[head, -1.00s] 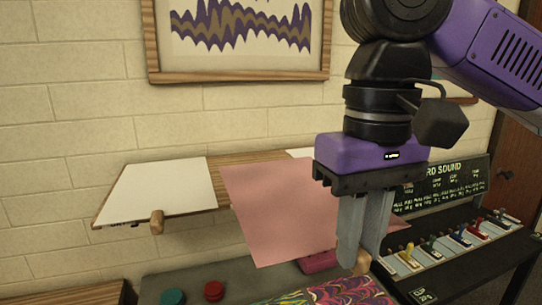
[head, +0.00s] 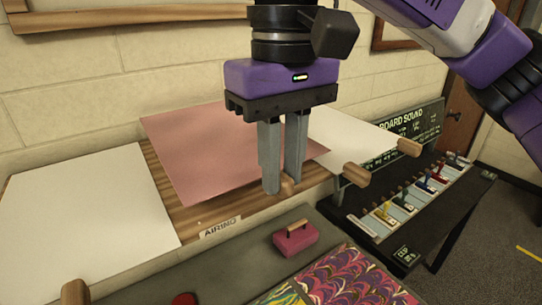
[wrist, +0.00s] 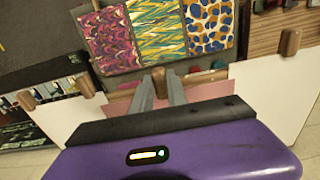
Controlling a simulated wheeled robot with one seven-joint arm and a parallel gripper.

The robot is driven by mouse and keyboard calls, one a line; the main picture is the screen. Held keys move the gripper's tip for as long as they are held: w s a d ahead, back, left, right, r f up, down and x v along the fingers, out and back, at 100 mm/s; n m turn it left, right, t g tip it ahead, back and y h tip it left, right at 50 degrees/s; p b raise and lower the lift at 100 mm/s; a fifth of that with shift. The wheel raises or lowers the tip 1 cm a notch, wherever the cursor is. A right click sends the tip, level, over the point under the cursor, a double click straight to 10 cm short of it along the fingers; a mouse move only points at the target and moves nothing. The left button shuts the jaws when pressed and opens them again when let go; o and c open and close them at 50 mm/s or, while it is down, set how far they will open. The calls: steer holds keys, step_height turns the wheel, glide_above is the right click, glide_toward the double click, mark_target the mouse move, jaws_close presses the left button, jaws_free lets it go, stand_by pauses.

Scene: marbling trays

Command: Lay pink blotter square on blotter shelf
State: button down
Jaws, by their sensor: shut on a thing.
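The pink blotter square (head: 200,150) is over the wooden blotter shelf (head: 195,212), between two white sheets. Its back part overlaps the wall in the head view; I cannot tell whether it touches the shelf. My gripper (head: 284,188) is shut on its wooden knob (head: 288,184) at the front edge, fingers pointing down. In the wrist view my gripper (wrist: 161,92) closes around the knob (wrist: 158,78), and only strips of the pink blotter square (wrist: 205,92) show beside the fingers.
A white sheet (head: 80,220) lies on the shelf's left and another white sheet (head: 350,133) on its right, with wooden knobs in front. A pink box (head: 295,238) and marbled prints (head: 350,280) are below. A lever console (head: 420,200) stands right.

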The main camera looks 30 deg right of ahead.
mark_target(284, 199)
steer(key=shift+s, duration=0.1)
stand_by(0.3)
steer(key=shift+s+r+p, duration=0.1)
steer(key=shift+s+p, duration=0.05)
steer(key=shift+p, duration=0.25)
steer(key=shift+f+b, duration=0.9)
steer(key=shift+f, duration=1.55)
steer(key=c, duration=0.7)
jaws_free()
steer(key=shift+c, duration=0.2)
